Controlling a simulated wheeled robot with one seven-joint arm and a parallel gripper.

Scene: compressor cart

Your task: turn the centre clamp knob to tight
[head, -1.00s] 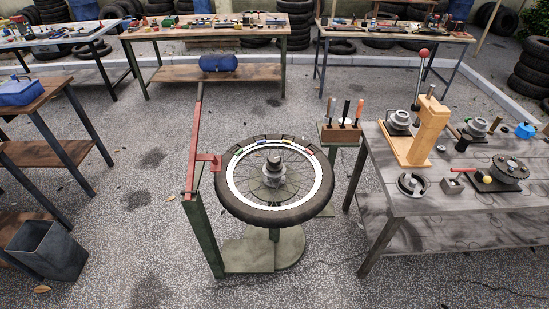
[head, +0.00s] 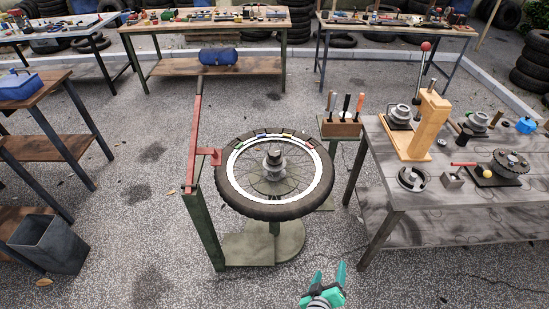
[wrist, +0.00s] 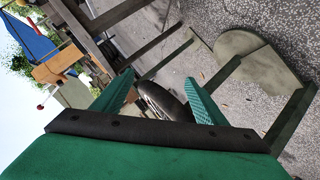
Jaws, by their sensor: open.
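The centre clamp knob (head: 274,151) is a dark knob on a grey metal hub in the middle of the wheel. The wheel (head: 250,211), a black tyre with a white rim ring, lies flat on a green stand (head: 207,228). My gripper (head: 330,273) shows green at the bottom of the head view, in front of the stand and well apart from the knob. Its jaws (wrist: 160,92) are open and empty in the wrist view. The tyre's edge (wrist: 162,102) shows beyond them there, tilted. The knob cannot be made out in the wrist view.
A red lever arm (head: 194,140) rises at the wheel's left. A rack with upright tools (head: 340,128) stands behind right. A grey bench (head: 400,192) with a wooden press (head: 430,125) stands at right. A dark bin (head: 48,245) is at left. The floor in front is clear.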

